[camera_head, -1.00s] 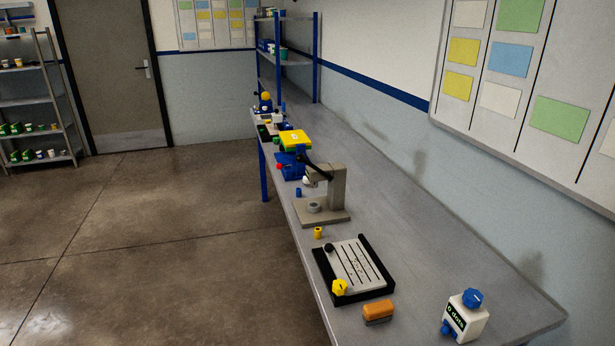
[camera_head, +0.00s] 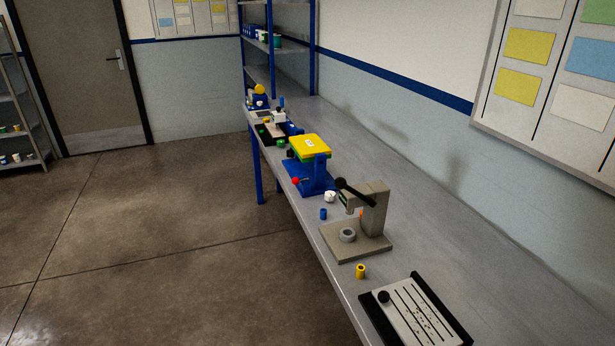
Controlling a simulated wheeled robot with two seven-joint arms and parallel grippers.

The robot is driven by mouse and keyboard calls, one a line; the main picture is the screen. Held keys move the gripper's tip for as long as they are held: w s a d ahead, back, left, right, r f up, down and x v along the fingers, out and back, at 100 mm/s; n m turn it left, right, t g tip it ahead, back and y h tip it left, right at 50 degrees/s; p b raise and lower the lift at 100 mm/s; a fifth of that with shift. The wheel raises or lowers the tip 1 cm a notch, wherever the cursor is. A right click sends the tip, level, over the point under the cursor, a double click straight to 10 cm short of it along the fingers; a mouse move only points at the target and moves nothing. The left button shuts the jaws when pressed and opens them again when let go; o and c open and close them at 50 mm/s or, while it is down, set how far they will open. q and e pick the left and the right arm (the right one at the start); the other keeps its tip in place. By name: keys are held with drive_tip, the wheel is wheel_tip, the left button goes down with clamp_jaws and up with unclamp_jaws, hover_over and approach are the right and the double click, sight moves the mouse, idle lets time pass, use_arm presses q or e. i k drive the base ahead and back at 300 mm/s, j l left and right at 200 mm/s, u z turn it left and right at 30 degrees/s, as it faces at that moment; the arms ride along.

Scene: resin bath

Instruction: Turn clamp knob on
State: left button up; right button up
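I cannot tell for sure which knob is the clamp knob. A black round knob (camera_head: 384,297) sits on the left side of the slotted plate (camera_head: 418,311) at the bottom of the view. A small red knob (camera_head: 296,181) is at the left of the blue device (camera_head: 318,180), which carries a yellow block (camera_head: 310,147). A grey press (camera_head: 372,211) with a black lever (camera_head: 355,193) stands between them. Neither of my grippers is in view.
The long grey bench (camera_head: 450,230) runs along the wall, clear on its wall side. A yellow cylinder (camera_head: 361,271), a blue cylinder (camera_head: 323,214) and a white piece (camera_head: 330,196) stand near its front edge. The floor (camera_head: 170,230) to the left is free.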

sight(329, 195)
drive_tip(key=i+j+z, duration=0.15)
drive_tip(key=i+j, duration=0.25)
drive_tip(key=i+j+z, duration=0.2)
drive_tip(key=i+j, duration=0.15)
drive_tip(key=j, duration=0.15)
drive_tip(key=i+j+z, duration=0.15)
drive_tip(key=i+j, duration=0.15)
drive_tip(key=j, duration=0.25)
